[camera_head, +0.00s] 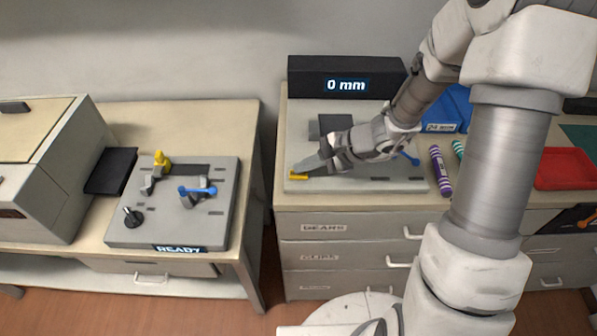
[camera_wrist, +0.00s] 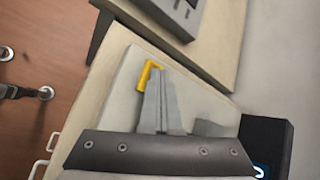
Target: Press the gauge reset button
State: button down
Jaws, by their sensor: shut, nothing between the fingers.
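The gauge is a grey plate (camera_head: 345,116) with a black display box (camera_head: 308,78) behind it that reads "0 mm". A yellow button-like piece (camera_head: 299,175) sits at the plate's front left corner. It also shows in the wrist view (camera_wrist: 143,79) as an angled yellow shape right beside my fingertips, which partly cover it. My gripper (camera_head: 295,169) is shut and empty, tilted down from the right, with its tips at the yellow piece. The fingers show in the wrist view (camera_wrist: 158,74) too. I cannot tell whether they touch the piece or press it down.
A blue bin (camera_head: 448,108), a purple striped cylinder (camera_head: 440,171) and a red tray (camera_head: 565,169) are to the right. On the left bench, a grey fixture (camera_head: 140,232) reads "READY", with a yellow clamp (camera_head: 161,161) and blue lever. A gap separates the benches.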

aim_at(304, 174)
jog(key=shift+r, duration=0.65)
jog(key=shift+p, duration=0.3)
jog(key=shift+r+p, duration=1.7)
jog(key=shift+r, duration=0.8)
